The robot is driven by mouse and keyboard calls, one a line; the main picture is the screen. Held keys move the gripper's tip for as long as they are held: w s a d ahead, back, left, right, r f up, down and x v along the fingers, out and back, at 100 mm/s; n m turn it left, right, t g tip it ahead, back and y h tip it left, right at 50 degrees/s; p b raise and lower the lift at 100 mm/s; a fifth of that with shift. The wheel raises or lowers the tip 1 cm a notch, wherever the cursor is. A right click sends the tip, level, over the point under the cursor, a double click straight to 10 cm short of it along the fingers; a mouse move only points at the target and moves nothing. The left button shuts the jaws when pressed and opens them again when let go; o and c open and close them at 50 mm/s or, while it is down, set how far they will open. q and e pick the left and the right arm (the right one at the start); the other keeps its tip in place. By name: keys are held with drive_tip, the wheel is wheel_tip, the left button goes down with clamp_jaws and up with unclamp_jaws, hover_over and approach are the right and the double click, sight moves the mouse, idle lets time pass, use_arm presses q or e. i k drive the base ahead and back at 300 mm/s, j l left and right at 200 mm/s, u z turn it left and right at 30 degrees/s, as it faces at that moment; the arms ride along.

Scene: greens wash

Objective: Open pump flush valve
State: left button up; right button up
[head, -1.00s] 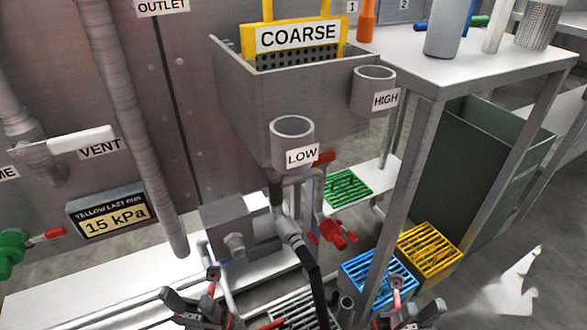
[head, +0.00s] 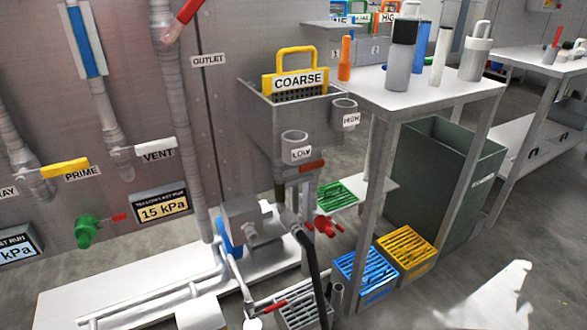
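No label reading flush is visible, so I cannot tell which valve is the pump flush valve. The grey pump (head: 250,222) with a blue part sits on the white base at centre. A red lever (head: 270,307) lies low beside the pump piping, near the bottom edge. A red valve (head: 325,226) is on the piping under the grey tank. A red handle (head: 312,167) is just below the LOW cup (head: 294,145). A green valve (head: 88,231) with a red lever is on the wall at left. Neither of my grippers is in view.
The grey tank (head: 262,118) holds the yellow COARSE screen (head: 297,80). A metal table (head: 420,92) with bottles stands to its right. A green bin (head: 440,185) and blue (head: 365,275) and yellow (head: 404,250) crates are below. Floor at lower right is clear.

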sight(318, 164)
drive_tip(key=l+u, duration=0.1)
drive_tip(key=u, duration=2.1)
drive_tip(key=k+l+u, duration=0.1)
drive_tip(key=k+l, duration=0.2)
drive_tip(key=l, duration=0.3)
drive_tip(key=k+l+u, duration=0.1)
drive_tip(key=k+l, duration=0.2)
drive_tip(key=l, duration=0.3)
drive_tip(key=k+l+u, duration=0.15)
drive_tip(key=k+l, duration=0.2)
drive_tip(key=l, duration=0.2)
drive_tip(key=k+l+u, duration=0.1)
drive_tip(key=k+l, duration=0.3)
drive_tip(key=l, duration=0.15)
drive_tip(key=k+l, duration=0.3)
drive_tip(key=l, duration=0.15)
drive_tip(key=k+l, duration=0.35)
drive_tip(key=i+l, duration=0.1)
drive_tip(key=i, duration=0.4)
